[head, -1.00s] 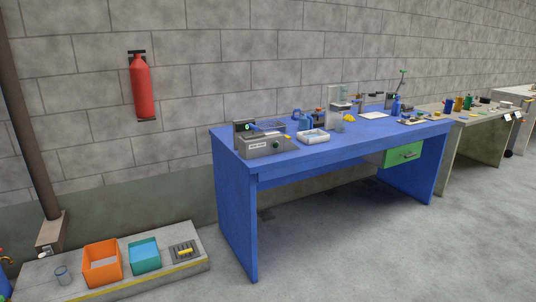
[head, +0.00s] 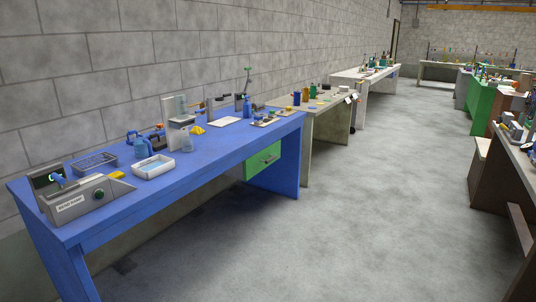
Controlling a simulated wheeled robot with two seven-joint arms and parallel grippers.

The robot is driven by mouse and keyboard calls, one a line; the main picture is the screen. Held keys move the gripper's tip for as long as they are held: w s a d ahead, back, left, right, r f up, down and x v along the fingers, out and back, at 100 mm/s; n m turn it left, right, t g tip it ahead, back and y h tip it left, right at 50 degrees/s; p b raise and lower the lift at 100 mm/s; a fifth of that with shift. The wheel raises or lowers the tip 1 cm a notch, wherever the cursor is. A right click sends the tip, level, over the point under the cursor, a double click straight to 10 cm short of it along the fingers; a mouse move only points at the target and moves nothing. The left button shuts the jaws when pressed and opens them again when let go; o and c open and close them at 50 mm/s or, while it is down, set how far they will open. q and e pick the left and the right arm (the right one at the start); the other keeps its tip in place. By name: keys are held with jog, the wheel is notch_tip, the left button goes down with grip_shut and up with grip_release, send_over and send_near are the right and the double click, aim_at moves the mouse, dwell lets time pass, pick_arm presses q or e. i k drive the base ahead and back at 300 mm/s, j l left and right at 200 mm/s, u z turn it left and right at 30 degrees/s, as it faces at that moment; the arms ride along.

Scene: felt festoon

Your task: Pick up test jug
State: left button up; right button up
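No object in the head view can be surely told as the test jug. A small blue vessel (head: 141,148) stands on the blue bench (head: 205,165), behind the white tray. Neither of my grippers is in view.
The blue bench also bears a grey device (head: 88,200), a white tray (head: 153,166) of bluish liquid and a wire basket (head: 93,163). A beige bench (head: 325,120) stands beyond. Dark benches (head: 503,175) line the right. The grey floor (head: 360,210) between is clear.

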aim_at(142, 147)
jog(key=i+z, duration=0.25)
jog(key=i, duration=1.05)
jog(key=i+l+u, duration=0.1)
jog(key=i+u, duration=0.2)
jog(key=i, duration=0.25)
jog(key=i+l+u, duration=0.25)
jog(key=i, duration=0.3)
jog(key=i+l+u, duration=0.3)
jog(key=i, duration=0.2)
jog(key=i+l+u, duration=0.25)
jog(key=i, duration=0.25)
jog(key=l, duration=0.1)
